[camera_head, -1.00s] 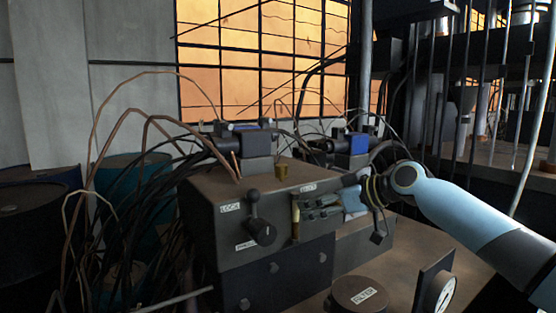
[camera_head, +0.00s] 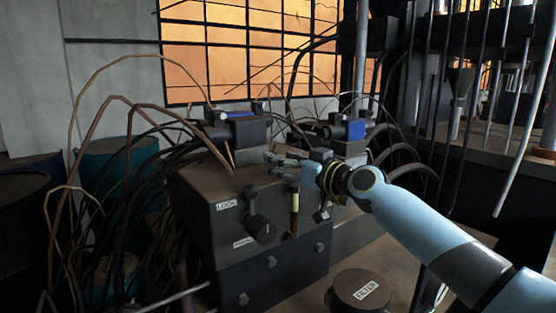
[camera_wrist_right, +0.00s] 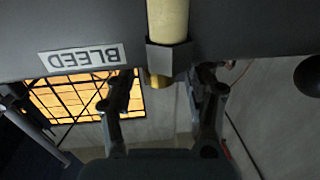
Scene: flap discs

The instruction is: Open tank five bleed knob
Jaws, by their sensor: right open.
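A dark machine block (camera_head: 195,220) stands in the middle of the head view. On its front is a pale upright tube (camera_head: 294,212), which also shows in the wrist view (camera_wrist_right: 168,20) with a dark hexagonal collar (camera_wrist_right: 168,55). A BLEED label (camera_wrist_right: 82,58) appears upside down beside the tube in the wrist view. A small brass knob (camera_wrist_right: 158,80) shows just beyond the collar. My right gripper (camera_head: 272,164) is open over the block's top edge, its fingers on either side of the knob in the wrist view. In the head view the gripper hides the knob.
A black lever and knob (camera_head: 262,228) sit on the block's front, near a LOCK label (camera_head: 227,204). Blue-topped valves (camera_head: 240,130) and many hoses crowd behind. A round FILTER cap (camera_head: 360,288) stands at the front. Barrels (camera_head: 115,165) stand at left.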

